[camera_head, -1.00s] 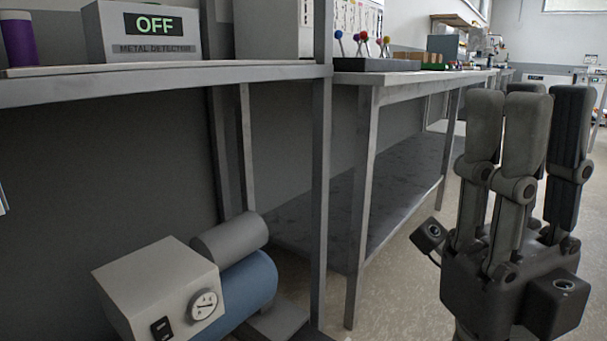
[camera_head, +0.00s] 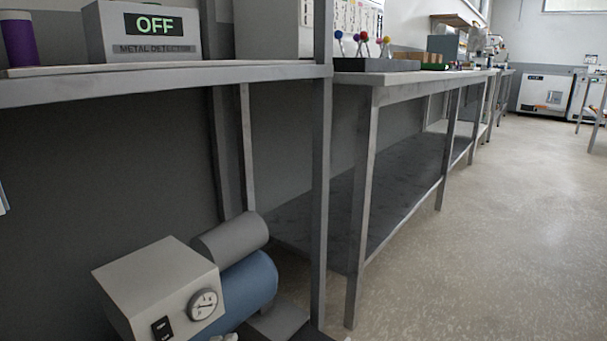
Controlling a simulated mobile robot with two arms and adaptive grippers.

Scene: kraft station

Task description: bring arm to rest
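Neither of my grippers shows clearly in the head view now. The right side of the picture, where a dark gripper stood a second ago, shows only bare floor (camera_head: 510,230). A small pale shape at the bottom edge, below the gauge of the compressor (camera_head: 160,275), is too cut off to identify.
A shelf (camera_head: 200,83) at left holds a metal detector (camera_head: 150,35) reading OFF and a purple cylinder (camera_head: 18,42). A long workbench (camera_head: 400,90) runs back with colored-ball sticks (camera_head: 362,42) on it. A white machine (camera_head: 542,93) stands far back. The floor at right is clear.

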